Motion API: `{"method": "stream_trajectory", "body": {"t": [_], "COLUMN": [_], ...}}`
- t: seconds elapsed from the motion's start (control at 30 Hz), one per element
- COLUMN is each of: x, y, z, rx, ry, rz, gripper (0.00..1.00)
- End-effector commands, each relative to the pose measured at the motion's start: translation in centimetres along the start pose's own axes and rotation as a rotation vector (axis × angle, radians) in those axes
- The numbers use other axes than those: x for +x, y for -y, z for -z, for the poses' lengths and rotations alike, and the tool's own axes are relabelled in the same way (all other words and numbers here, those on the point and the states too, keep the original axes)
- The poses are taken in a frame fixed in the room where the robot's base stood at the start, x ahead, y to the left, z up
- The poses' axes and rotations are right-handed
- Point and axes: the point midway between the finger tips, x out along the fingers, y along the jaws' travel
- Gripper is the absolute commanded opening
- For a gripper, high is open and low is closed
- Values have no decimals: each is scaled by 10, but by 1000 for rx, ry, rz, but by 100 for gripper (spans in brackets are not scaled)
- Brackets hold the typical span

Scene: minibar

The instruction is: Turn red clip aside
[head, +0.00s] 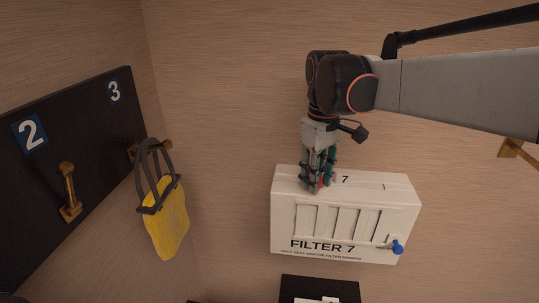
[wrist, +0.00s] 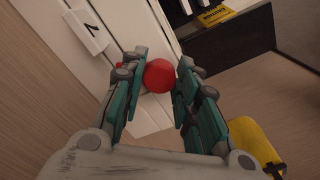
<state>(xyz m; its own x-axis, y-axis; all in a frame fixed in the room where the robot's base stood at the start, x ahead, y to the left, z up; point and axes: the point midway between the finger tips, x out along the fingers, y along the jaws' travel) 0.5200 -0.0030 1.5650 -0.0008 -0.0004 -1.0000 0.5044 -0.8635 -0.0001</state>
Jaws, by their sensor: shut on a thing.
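The red clip (wrist: 159,76) shows as a round red knob in the wrist view. It is at the white filter box, between the fingertips of my gripper (wrist: 163,80), which is shut on it. In the head view my gripper (head: 316,186) points down at the upper left part of the filter box (head: 290,215), marked FILTER 7. Only a small bit of red shows there, as the fingers hide most of the clip. A blue clip (head: 397,247) sits at the lower right of the box's front.
A yellow bag (head: 167,222) with dark handles hangs at the left by the black hook board (head: 98,135). A brass hook (head: 68,190) stands out under the number 2. A black shelf (head: 320,287) is below the box.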

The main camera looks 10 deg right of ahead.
Motion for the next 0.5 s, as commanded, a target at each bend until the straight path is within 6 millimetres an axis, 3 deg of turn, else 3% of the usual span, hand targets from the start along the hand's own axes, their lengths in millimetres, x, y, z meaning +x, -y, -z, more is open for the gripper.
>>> {"method": "stream_trajectory", "body": {"t": [0.5], "x": [-1], "y": [7], "z": [-2], "rx": [482], "ry": [-7], "rz": [-5], "gripper": [4]}}
